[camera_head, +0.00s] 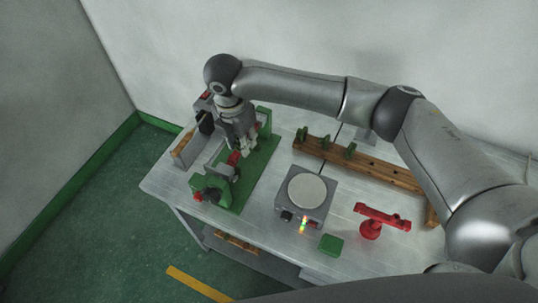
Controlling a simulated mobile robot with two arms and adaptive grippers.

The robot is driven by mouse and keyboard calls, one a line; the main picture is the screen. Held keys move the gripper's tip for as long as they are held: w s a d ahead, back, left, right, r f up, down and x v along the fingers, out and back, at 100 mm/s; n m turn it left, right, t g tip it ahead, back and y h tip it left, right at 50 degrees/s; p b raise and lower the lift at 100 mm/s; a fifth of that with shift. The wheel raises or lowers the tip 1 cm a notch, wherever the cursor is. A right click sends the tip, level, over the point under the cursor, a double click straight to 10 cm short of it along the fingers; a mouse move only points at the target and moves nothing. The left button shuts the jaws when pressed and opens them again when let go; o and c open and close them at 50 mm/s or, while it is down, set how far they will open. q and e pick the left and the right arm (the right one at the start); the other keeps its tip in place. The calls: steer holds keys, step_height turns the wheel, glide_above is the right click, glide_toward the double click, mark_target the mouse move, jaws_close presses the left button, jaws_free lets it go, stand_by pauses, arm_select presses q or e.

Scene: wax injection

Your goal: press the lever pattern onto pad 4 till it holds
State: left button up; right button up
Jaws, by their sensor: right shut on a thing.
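My right gripper (246,150) comes down from above at the green fixture (258,170) on the left part of the table. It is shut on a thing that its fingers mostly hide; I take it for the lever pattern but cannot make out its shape. A red part (234,158) shows right beside the fingertips, between the fixture's front support (213,185) and rear support (264,120). Whether the held thing touches it, I cannot tell. The pads' numbers are too small to read. My left gripper is not in view.
A wooden rack (382,172) with several green pieces stands at the back. A grey unit with a round plate (307,190) and lit lamps sits mid-table. Right of it are a green block (331,244) and a red stand (371,229). A wooden-handled tool (183,144) lies at far left.

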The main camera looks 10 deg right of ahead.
steer(key=a, duration=0.1)
steer(key=a+n, duration=0.1)
steer(key=w+a+r, duration=0.1)
steer(key=shift+a+n, duration=0.2)
steer(key=shift+n, duration=0.2)
step_height(320, 180, down, 3)
steer(key=b, duration=0.4)
steer(key=shift+f, duration=0.1)
steer(key=shift+f+b, duration=0.3)
steer(key=shift+b, duration=0.25)
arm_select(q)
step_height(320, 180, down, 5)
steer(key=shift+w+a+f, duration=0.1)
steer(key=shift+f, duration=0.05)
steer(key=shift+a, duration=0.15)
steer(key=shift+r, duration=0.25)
arm_select(e)
steer(key=shift+r, duration=0.1)
steer(key=shift+p, duration=0.6)
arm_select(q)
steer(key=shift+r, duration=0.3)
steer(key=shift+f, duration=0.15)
arm_select(e)
steer(key=shift+f, duration=0.55)
